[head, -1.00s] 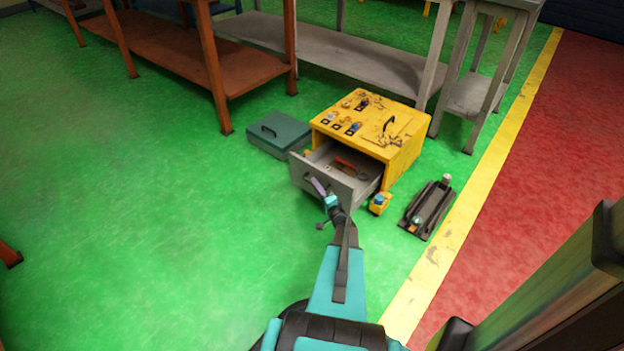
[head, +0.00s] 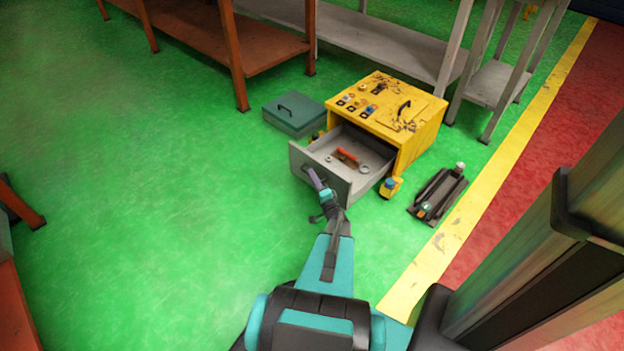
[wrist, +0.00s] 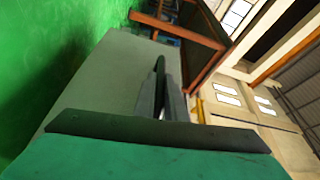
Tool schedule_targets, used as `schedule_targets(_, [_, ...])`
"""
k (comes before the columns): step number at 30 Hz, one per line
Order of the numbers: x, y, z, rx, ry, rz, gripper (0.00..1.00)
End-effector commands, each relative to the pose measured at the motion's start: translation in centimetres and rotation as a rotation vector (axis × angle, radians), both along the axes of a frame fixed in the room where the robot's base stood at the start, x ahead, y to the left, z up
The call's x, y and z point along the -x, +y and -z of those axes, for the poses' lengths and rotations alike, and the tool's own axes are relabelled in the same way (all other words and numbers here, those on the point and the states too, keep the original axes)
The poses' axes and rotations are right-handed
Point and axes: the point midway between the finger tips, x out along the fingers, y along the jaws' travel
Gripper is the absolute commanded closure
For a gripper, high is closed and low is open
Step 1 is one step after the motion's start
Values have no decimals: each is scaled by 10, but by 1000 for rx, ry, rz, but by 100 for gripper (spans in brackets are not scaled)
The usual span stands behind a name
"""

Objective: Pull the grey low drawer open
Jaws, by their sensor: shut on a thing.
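The grey low drawer (head: 322,176) stands well out of the front of the yellow cabinet (head: 420,118) in the head view. A red-handled tool and a grey ring (head: 364,169) lie inside it. My gripper (head: 312,178) is at the drawer's front panel, shut on its handle. In the wrist view my gripper's fingers (wrist: 172,100) meet the dark handle (wrist: 160,66) in front of the grey drawer face (wrist: 100,82). The fingers hide part of the handle.
A dark teal case (head: 293,114) lies on the floor left of the cabinet. A small yellow item (head: 390,187) and a dark tray (head: 437,195) lie to the right. Orange and grey tables stand behind.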

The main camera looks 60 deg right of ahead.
Motion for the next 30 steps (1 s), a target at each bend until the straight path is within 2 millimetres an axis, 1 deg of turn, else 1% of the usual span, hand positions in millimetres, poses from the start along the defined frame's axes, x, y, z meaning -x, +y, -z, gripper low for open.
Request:
schedule_targets(3, [-2, -1, 0, 1, 0, -4, 100])
schedule_targets(4, [-2, -1, 0, 2, 1, -4, 87])
schedule_targets(7, [-2, -1, 0, 2, 1, -3, 71])
schedule_targets(20, [4, -1, -1, 1, 0, 2, 70])
schedule_targets(26, [18, 9, 0, 0, 1, 2, 70])
schedule_targets(30, [34, 20, 0, 0, 1, 4, 70])
